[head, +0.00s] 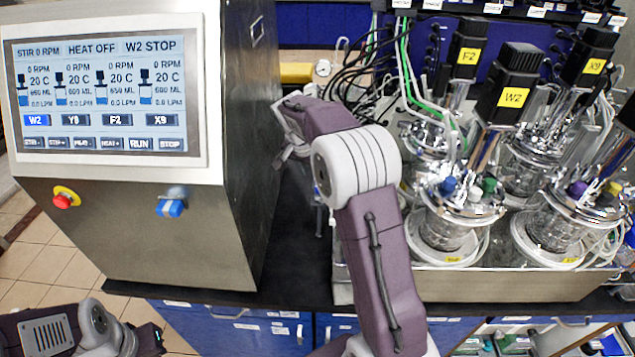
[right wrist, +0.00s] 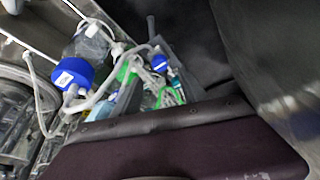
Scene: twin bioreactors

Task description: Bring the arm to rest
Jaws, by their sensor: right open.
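My right arm reaches up from the bottom middle of the head view, bent at a grey joint. Its gripper (head: 287,150) is beside the right side wall of the control cabinet (head: 150,235), partly hidden by my own wrist. It is open, and I see nothing held in it. The fingertips do not show clearly in the right wrist view, where my own dark link fills the lower part. Part of my left arm shows at the bottom left of the head view; its gripper is outside the picture.
The cabinet's screen (head: 103,95) reads "W2 STOP". Several glass vessels with black motors, one labelled W2 (head: 513,95), stand in a metal tray (head: 500,286) at right. A blue-capped bottle (right wrist: 73,75) and tubing show in the right wrist view. Dark counter (head: 290,260) lies bare between cabinet and tray.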

